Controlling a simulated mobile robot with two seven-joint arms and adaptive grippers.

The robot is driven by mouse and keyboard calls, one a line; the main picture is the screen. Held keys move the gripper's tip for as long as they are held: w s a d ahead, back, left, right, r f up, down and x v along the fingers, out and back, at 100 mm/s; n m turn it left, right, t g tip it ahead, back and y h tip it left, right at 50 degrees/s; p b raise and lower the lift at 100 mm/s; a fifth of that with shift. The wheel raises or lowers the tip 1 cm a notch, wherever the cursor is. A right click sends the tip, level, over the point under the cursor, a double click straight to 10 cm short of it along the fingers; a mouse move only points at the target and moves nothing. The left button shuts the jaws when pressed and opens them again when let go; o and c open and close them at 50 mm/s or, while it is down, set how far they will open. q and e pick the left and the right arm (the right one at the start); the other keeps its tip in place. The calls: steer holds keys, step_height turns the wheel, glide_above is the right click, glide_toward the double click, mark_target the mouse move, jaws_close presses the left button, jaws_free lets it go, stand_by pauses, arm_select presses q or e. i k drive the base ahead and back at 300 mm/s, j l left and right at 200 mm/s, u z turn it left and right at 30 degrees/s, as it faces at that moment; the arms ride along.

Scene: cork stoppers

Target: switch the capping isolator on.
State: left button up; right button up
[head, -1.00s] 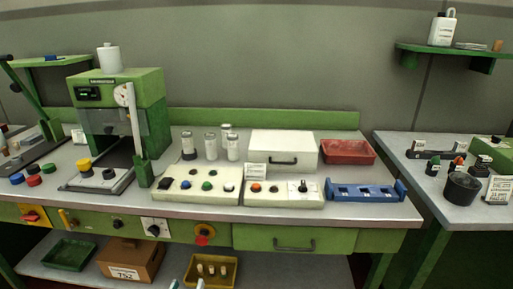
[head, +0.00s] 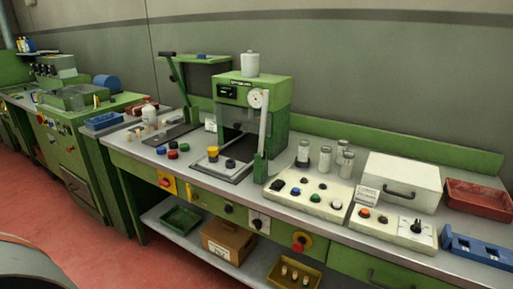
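The green capping machine (head: 254,105) stands on the workbench, with a dial, a small dark display and a lever. Along the bench's green front edge sit several controls: a red rotary handle on a yellow plate (head: 166,182), a yellow lever (head: 189,191), a black knob (head: 228,208), a black rotary switch on a white plate (head: 259,222) and a red rotary knob on a yellow plate (head: 301,242). I cannot read a label showing which is the capping isolator, and switch positions are too small to tell. Neither gripper is in view.
Two pale control boxes (head: 309,198) (head: 393,228) with buttons and knobs stand on the bench, beside a white case (head: 402,181) and glass jars (head: 326,158). A low shelf holds a cardboard box (head: 229,241) and trays. Red floor (head: 75,240) lies open at left.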

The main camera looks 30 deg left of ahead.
mark_target(165, 182)
steer(key=u, duration=1.7)
steer(key=i+j, duration=0.85)
steer(key=j, duration=0.15)
steer(key=i+j+z, duration=0.1)
steer(key=i+j, duration=0.7)
steer(key=j, duration=0.25)
